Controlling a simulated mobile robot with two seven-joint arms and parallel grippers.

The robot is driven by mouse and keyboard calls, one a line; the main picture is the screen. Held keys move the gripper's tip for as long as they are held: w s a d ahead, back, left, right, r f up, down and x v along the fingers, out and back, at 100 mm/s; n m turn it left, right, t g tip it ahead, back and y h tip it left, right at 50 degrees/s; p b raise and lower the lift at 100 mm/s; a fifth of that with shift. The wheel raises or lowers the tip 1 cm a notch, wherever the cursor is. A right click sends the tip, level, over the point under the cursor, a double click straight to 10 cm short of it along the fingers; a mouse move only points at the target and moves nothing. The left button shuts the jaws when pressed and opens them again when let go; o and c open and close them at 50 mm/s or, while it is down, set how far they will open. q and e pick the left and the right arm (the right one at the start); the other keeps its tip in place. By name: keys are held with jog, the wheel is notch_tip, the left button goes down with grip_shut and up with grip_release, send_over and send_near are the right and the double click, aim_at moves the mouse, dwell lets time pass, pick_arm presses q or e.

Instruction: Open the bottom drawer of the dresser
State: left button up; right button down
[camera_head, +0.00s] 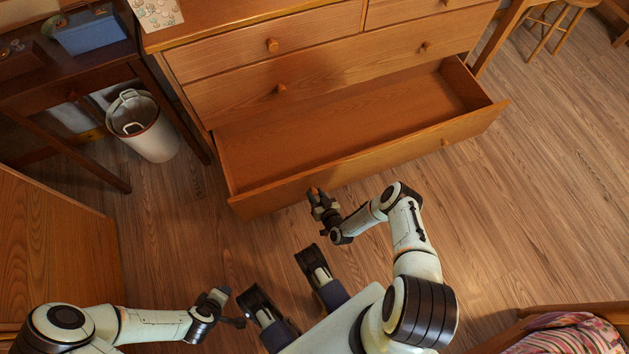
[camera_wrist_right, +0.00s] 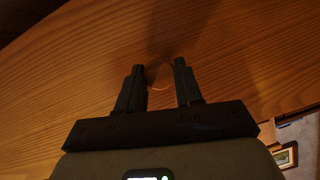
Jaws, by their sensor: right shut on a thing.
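The wooden dresser (camera_head: 330,62) stands at the top middle in the head view. Its bottom drawer (camera_head: 390,155) is pulled well out, and its empty inside shows. My right gripper (camera_head: 316,194) is at the left part of the drawer's front, shut on the drawer's left knob (camera_wrist_right: 158,76). In the right wrist view the two fingers (camera_wrist_right: 161,84) stand on either side of this round knob, against the wood front. The right knob (camera_head: 445,142) is free. My left gripper (camera_head: 228,306) is low at the left, away from the dresser; its finger opening is not clear.
A white bin (camera_head: 150,132) stands left of the dresser beside a dark table (camera_head: 50,75). A wooden cabinet (camera_head: 60,250) is at the left. Patterned bedding (camera_head: 565,335) is at the lower right. The floor (camera_head: 510,210) at the right is clear.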

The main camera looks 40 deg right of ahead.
jog(key=shift+s, duration=0.35)
pick_arm(q)
jog(key=shift+s+r, duration=0.2)
jog(key=shift+r, duration=0.05)
pick_arm(e)
jog(key=shift+s+a, duration=0.1)
jog(key=shift+s, duration=0.2)
jog(key=c, duration=0.7)
grip_release()
jog(key=shift+c, duration=0.2)
pick_arm(q)
jog(key=s+d+r+g+h+p, duration=0.1)
jog(key=s+d+r+g+p, duration=0.1)
jog(key=s, duration=0.4)
jog(key=shift+s+d+r+m+p, duration=0.35)
jog(key=shift+d+r+p, duration=0.4)
jog(key=shift+r+p, duration=0.6)
pick_arm(e)
jog(key=v, duration=1.3)
jog(key=shift+s, duration=0.2)
jog(key=shift+a, duration=0.15)
